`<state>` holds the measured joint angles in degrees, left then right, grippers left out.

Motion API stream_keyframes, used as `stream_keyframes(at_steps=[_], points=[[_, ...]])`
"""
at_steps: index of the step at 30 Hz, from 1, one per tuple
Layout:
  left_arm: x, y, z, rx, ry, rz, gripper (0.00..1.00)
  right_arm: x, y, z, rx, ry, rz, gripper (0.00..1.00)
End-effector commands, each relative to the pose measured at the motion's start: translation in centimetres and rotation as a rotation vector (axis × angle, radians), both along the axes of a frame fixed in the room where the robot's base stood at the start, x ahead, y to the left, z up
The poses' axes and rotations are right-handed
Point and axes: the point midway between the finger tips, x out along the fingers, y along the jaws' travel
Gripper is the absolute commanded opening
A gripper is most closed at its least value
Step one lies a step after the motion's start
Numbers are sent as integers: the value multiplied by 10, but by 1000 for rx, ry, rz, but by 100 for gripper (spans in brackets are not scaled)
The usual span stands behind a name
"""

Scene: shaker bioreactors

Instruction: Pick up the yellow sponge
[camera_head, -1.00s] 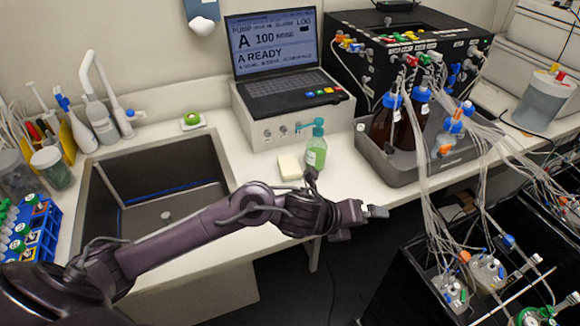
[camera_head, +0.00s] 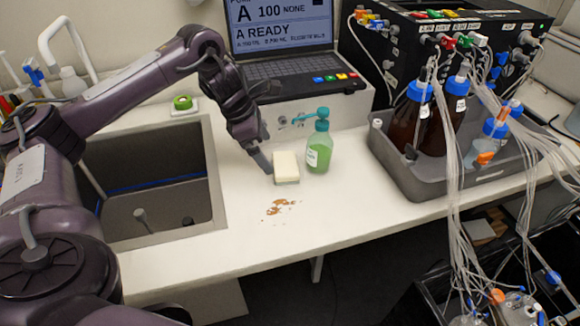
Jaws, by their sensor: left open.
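The pale yellow sponge (camera_head: 286,167) lies on the white counter, left of the green soap bottle. My left gripper (camera_head: 264,160) points down at the sponge's left side, with its fingers close to that edge. It is open and does not hold the sponge. One finger shows beside the sponge; whether it touches is hard to tell. My right gripper is not in view.
The soap bottle (camera_head: 319,150) stands just right of the sponge. A brown spill (camera_head: 278,207) lies in front. The sink (camera_head: 150,215) is to the left, a grey tray (camera_head: 420,186) with bottles to the right. A laptop (camera_head: 290,60) stands behind.

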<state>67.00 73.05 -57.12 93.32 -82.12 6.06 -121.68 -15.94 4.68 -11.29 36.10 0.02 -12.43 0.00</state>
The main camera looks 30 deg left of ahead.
Motion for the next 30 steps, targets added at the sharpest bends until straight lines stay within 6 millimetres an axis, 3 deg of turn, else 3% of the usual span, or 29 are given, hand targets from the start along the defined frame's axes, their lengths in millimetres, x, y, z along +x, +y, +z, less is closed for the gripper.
stream_keyframes(at_steps=[3, 7, 10, 16, 21, 30], points=[[4, -4, -12, 0, 2, 1, 100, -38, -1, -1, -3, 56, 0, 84], [12, -11, -26, -1, 3, 0, 100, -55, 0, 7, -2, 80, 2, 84], [17, -15, -41, 0, 2, 1, 100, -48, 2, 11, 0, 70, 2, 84], [21, -18, -54, -1, -1, 2, 100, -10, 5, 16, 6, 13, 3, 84], [21, -18, -55, 0, -1, 3, 100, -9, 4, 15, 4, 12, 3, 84], [21, -19, -54, 0, -2, 2, 62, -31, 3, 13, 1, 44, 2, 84]])
